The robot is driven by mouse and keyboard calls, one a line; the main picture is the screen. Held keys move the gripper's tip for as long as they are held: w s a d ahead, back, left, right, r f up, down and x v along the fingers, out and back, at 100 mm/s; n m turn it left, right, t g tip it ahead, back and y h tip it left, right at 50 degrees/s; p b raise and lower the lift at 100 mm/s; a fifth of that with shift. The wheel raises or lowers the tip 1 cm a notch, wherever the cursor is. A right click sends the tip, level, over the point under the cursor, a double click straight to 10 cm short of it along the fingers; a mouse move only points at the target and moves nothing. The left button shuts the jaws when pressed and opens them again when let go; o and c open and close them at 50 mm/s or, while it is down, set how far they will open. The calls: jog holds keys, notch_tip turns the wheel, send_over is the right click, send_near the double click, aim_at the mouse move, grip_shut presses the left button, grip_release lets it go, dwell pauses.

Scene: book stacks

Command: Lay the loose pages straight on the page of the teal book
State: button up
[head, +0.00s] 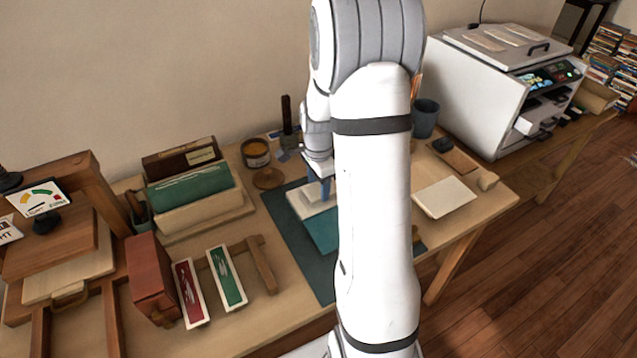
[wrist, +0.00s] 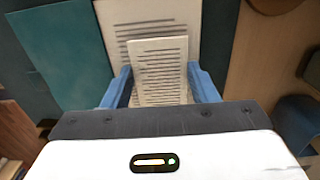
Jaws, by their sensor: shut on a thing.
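The teal book lies open on a dark teal mat, its teal cover (head: 322,232) showing in the head view, with the cover (wrist: 62,50) at left in the wrist view. Its white printed page (wrist: 115,15) is beside the cover. My gripper (wrist: 160,88) has its blue fingers on both sides of the loose pages (wrist: 160,65), a small printed stack, and is shut on them. The stack is over the lower part of the book's page, roughly in line with it. I cannot tell if they touch. In the head view my arm partly hides the book and my gripper (head: 322,188).
The mat (head: 272,208) lies on the wooden table. A pale block (head: 444,197) lies right of my arm. A tin (head: 256,153) and a blue-grey cup (head: 424,118) stand behind. Books in a press (head: 190,190) and red and green books (head: 227,277) are at left.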

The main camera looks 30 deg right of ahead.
jog(key=shift+f+b, duration=0.35)
jog(key=shift+f, duration=0.2)
dwell(0.4)
jog(key=o, duration=1)
jog(key=shift+o, duration=0.2)
jog(key=shift+r, duration=0.15)
jog(key=shift+r+p, duration=2.45)
jog(key=shift+r, duration=0.95)
